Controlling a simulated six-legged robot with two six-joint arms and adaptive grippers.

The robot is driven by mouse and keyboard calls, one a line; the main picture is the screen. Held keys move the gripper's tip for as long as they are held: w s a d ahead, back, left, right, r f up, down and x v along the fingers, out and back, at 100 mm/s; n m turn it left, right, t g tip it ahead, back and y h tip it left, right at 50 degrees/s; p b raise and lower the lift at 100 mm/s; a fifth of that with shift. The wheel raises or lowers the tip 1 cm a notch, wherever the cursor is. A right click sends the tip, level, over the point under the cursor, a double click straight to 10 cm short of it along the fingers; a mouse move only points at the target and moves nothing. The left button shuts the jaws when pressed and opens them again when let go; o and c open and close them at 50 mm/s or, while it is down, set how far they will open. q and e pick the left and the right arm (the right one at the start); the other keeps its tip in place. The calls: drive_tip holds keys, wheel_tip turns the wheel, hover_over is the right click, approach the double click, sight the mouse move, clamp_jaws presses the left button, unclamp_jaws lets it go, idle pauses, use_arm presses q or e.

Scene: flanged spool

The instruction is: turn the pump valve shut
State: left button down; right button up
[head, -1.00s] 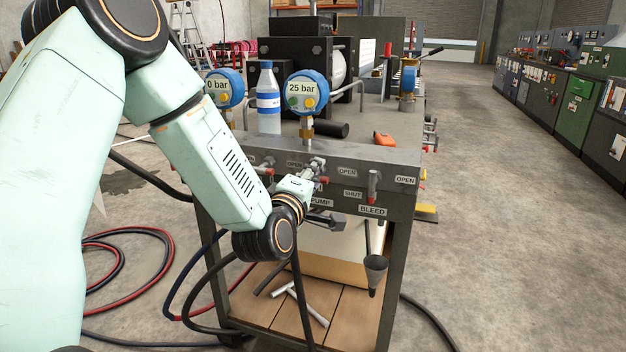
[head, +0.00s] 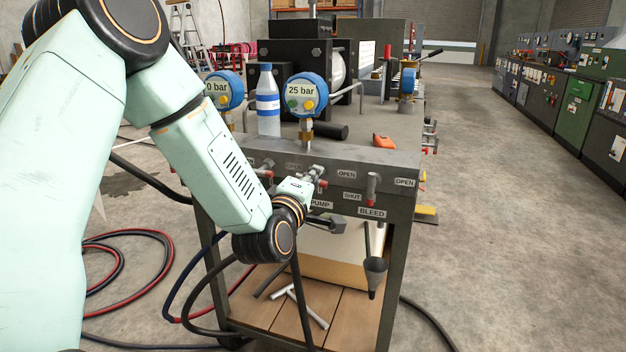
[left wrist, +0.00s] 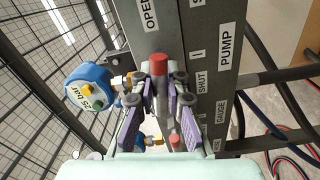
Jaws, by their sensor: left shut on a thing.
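My left gripper (head: 314,174) is at the front panel of the bench, by the PUMP label (head: 321,204). In the left wrist view, its purple fingers (left wrist: 158,95) are shut around the pump valve's handle (left wrist: 159,66), whose red tip sticks out past them. The handle points toward the OPEN label (left wrist: 150,14) side; the SHUT label (left wrist: 201,82) is to its right in that view. The valve's pivot is hidden by the fingers. My right gripper is in neither view.
The bleed valve (head: 372,186) hangs to the right above the BLEED label (head: 372,212). A gauge (head: 306,94) reading 25 bar stands above the panel. A bottle (head: 268,100) and an orange object (head: 384,140) are on the bench top. A funnel (head: 375,272) hangs below. Hoses lie on the floor.

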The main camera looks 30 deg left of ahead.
use_arm(q)
drive_tip(key=m+p, duration=0.2)
drive_tip(key=m, duration=0.1)
drive_tip(key=shift+r, duration=0.1)
drive_tip(key=m+p, duration=0.4)
drive_tip(key=m, duration=0.1)
drive_tip(key=shift+m, duration=0.4)
drive_tip(key=m+p, duration=0.3)
drive_tip(key=m, duration=0.1)
drive_tip(key=shift+p, duration=0.4)
drive_tip(key=shift+m+p, duration=1.8)
drive_tip(key=shift+m, duration=0.8)
drive_tip(key=c, duration=1.3)
unclamp_jaws()
